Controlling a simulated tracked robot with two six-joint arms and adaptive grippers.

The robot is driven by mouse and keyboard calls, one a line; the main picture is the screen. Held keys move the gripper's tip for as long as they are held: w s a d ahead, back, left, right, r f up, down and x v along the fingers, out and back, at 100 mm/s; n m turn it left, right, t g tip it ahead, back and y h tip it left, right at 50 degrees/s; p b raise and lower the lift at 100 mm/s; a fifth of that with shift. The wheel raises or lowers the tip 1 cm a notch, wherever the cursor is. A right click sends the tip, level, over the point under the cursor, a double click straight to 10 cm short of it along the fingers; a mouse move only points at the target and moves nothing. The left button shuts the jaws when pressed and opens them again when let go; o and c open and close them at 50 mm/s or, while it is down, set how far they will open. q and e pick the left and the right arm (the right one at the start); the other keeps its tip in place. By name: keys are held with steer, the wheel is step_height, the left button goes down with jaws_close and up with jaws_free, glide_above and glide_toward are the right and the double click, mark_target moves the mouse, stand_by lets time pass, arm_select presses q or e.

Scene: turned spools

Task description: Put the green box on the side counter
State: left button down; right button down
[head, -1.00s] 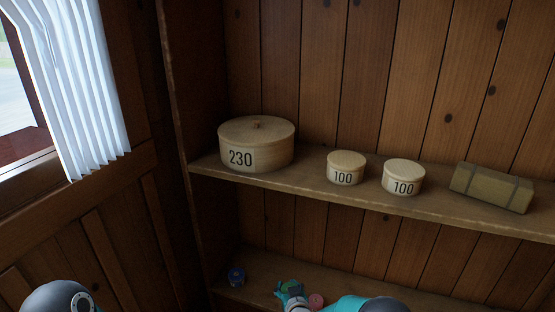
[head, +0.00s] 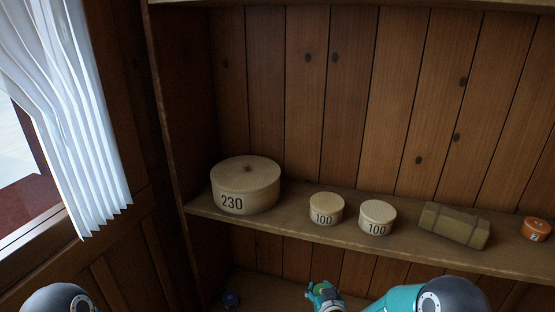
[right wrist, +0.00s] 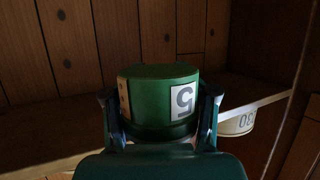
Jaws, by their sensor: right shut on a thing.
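My right gripper (head: 318,289) is low in the head view, in front of the lower shelf. It is shut on the green box (right wrist: 160,97), which the right wrist view shows between the two fingers. The box is round, with a pale label bearing a dark figure that looks like an upside-down 5. In the head view only a small part of the green box (head: 321,290) shows at the gripper. My left gripper is out of view. I cannot make out a side counter in these frames.
The upper shelf (head: 290,228) holds a large round box marked 230 (head: 245,186), two boxes marked 100 (head: 326,209) (head: 377,218), a strapped olive package (head: 454,226) and an orange tin (head: 536,229). A small blue thing (head: 231,299) is on the lower shelf. A curtained window (head: 70,130) is left.

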steer(key=s+d+r+m+h+p, duration=0.1)
steer(key=s+d+r+p, duration=0.4)
steer(key=r, duration=0.5)
steer(key=s+d+r+p, duration=0.3)
steer(key=s+r+p, duration=0.1)
steer(key=s+r, duration=0.4)
steer(key=s+a+r+n+g+y, duration=0.15)
steer(key=a+n+g+y, duration=0.55)
steer(key=a+n+y, duration=0.8)
steer(key=a+r+m+t+h, duration=0.2)
steer(key=r+m+t+h, duration=0.1)
steer(key=m+h, duration=0.4)
steer(key=w+a+r+m+t+h, duration=0.1)
steer(key=a+r+m+t+h, duration=0.1)
steer(key=r+m+t+h, duration=0.2)
step_height(320, 180, up, 2)
steer(key=m+h, duration=0.4)
steer(key=shift+a+r, duration=0.2)
steer(key=shift+a, duration=0.05)
